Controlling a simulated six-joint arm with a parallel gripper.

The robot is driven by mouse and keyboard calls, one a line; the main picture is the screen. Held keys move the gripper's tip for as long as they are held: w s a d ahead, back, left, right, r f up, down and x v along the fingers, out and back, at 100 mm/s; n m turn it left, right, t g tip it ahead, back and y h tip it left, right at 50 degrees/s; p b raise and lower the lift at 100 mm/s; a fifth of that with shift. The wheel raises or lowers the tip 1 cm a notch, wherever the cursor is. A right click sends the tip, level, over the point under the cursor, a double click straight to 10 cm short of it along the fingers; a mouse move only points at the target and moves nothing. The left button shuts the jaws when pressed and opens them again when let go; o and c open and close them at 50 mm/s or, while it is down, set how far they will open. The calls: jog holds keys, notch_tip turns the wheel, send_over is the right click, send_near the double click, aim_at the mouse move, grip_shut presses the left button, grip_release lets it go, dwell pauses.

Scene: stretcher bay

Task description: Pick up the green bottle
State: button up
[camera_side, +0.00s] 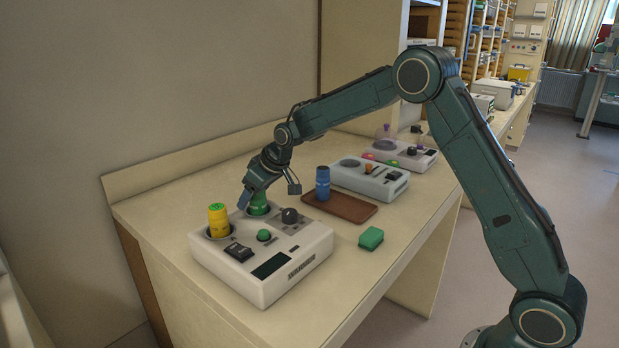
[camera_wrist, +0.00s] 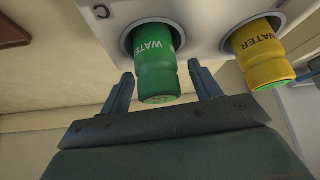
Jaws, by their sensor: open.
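The green bottle (camera_side: 258,204) stands in a round well at the back of the white warmer unit (camera_side: 290,277). In the wrist view the green bottle (camera_wrist: 156,66), marked WATER, shows between the two fingers of my gripper (camera_wrist: 160,82). In the side view my gripper (camera_side: 250,198) is at the bottle and hides part of it. The fingers are open, with a gap visible on each side of the bottle. The lower part of the bottle is hidden inside its well.
A yellow bottle (camera_side: 218,220) stands in the neighbouring well, close to my gripper. A blue bottle (camera_side: 322,183) stands on a brown tray (camera_side: 352,208). A green block (camera_side: 371,238) lies on the counter (camera_side: 392,262). More white units (camera_side: 370,180) stand further back.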

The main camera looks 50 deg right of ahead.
jog(key=shift+c, duration=0.2)
jog(key=c, duration=1.1)
jog(key=shift+r, duration=0.1)
notch_tip(320, 180, up, 20)
jog(key=shift+f, duration=0.1)
dwell(0.3)
